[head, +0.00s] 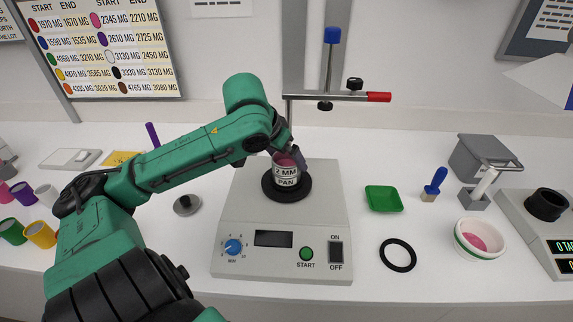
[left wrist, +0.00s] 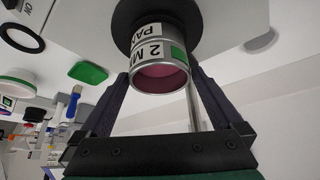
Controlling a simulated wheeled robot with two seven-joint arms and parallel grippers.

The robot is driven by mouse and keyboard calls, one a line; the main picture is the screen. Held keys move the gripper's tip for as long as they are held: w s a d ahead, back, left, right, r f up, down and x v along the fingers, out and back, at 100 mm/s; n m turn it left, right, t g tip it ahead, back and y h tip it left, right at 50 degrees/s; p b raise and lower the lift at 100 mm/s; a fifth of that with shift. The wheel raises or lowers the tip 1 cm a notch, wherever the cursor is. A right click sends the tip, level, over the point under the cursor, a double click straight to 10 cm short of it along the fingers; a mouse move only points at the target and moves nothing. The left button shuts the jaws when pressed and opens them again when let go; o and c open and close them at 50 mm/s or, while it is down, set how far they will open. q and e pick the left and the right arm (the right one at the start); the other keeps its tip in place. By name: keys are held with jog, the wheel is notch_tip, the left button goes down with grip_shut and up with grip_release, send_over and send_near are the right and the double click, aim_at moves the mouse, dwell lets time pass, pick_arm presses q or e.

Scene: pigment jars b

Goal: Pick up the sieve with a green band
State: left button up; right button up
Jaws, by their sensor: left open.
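A small metal sieve (head: 286,170) labelled "2 MM" sits on a pan (head: 287,182) labelled "PAN", upright on the shaker's black round seat. In the left wrist view the sieve (left wrist: 152,52) shows a green patch on its side and pink inside its open top. My left gripper (head: 287,158) is at the top of this stack, coming from behind and above. In the left wrist view its two dark fingers are spread on either side of the sieve; I cannot tell whether they touch it. My right gripper is not in view.
The shaker (head: 240,255) has a clamp post (head: 327,75) rising behind the stack, close to my arm. To the right are a green tray (head: 383,199), a black ring (head: 398,254), a brush (head: 434,185) and a green-striped white bowl (head: 480,240) with pink powder. Coloured jars (head: 40,235) stand left.

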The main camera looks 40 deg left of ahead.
pick_arm(q)
jog(key=shift+w+f, duration=0.25)
jog(key=shift+f, duration=0.15)
jog(key=c, duration=1.2)
